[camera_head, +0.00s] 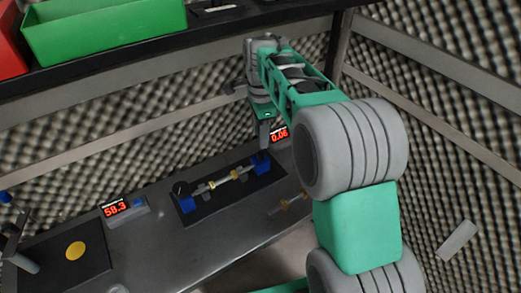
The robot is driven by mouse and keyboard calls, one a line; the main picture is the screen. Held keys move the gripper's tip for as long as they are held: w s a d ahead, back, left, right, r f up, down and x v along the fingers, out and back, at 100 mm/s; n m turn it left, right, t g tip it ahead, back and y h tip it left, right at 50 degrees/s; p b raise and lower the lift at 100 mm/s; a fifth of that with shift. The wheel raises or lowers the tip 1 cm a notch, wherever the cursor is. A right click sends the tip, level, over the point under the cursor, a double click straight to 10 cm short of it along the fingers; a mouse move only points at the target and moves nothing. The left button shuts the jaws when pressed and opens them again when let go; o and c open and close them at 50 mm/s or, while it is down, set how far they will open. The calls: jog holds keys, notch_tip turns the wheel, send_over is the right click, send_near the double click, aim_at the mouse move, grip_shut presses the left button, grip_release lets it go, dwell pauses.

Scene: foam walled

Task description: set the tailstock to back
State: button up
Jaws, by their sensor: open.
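A small lathe-like fixture sits on a black base plate (228,202) on the grey bench. It has a blue block with a dark round part (183,189) at its left end and another blue block (261,165) at its right end. A light rod with brass-coloured pieces (233,174) runs between them. I cannot tell for certain which block is the tailstock, or its setting. My gripper (265,140) points down just above the right blue block, apart from the rod. Its fingers are seen nearly edge-on, open, with nothing visible between them.
A red display reading 0.06 (279,134) stands behind the right block, and one reading 58.3 (115,208) stands left. A dark panel with a yellow disc (75,251) lies far left. A shelf with a green bin (105,28) hangs above. Foam walls enclose the bench.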

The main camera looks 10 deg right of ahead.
aim_at(261, 152)
notch_tip(261, 152, down, 7)
jog(key=shift+r+p, duration=0.1)
jog(key=shift+p, duration=0.25)
grip_shut()
dwell(1.3)
